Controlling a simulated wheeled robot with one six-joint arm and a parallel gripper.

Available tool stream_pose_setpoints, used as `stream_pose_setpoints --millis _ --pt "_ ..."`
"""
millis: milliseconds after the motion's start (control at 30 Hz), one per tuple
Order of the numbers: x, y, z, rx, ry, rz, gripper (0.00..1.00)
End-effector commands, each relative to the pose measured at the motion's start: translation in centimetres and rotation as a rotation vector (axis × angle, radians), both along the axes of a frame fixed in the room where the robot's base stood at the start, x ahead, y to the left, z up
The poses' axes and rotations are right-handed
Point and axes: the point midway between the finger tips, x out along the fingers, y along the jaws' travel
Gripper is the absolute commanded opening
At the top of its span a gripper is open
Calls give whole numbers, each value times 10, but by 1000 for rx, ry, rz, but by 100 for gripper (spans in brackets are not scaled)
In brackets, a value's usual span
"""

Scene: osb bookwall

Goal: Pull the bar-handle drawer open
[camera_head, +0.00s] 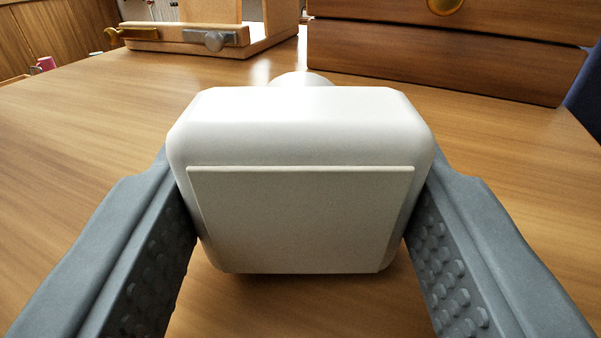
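The wooden tabletop (90,150) is clear to the left and right. A dark blue thing (588,95) is at the right edge.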

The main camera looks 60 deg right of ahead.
Motion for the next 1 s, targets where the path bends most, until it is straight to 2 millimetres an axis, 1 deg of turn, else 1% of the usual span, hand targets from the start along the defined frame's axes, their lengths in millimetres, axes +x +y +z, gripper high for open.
stream_pose_setpoints --millis 33,233,267,333,367,667,800,833,1000 --pt "-1 1 -10 12 9 0 21" --pt "-2 1 -17 19 13 0 21" --pt "-2 1 -18 20 14 0 54" --pt "-3 2 -18 22 14 0 68" --pt "-3 2 -18 22 14 0 70" --pt "-3 2 -17 24 13 -1 70" --pt "-3 2 -6 22 11 0 70" --pt "-3 3 -4 23 13 1 70" --pt "-17 33 -3 20 12 3 70"
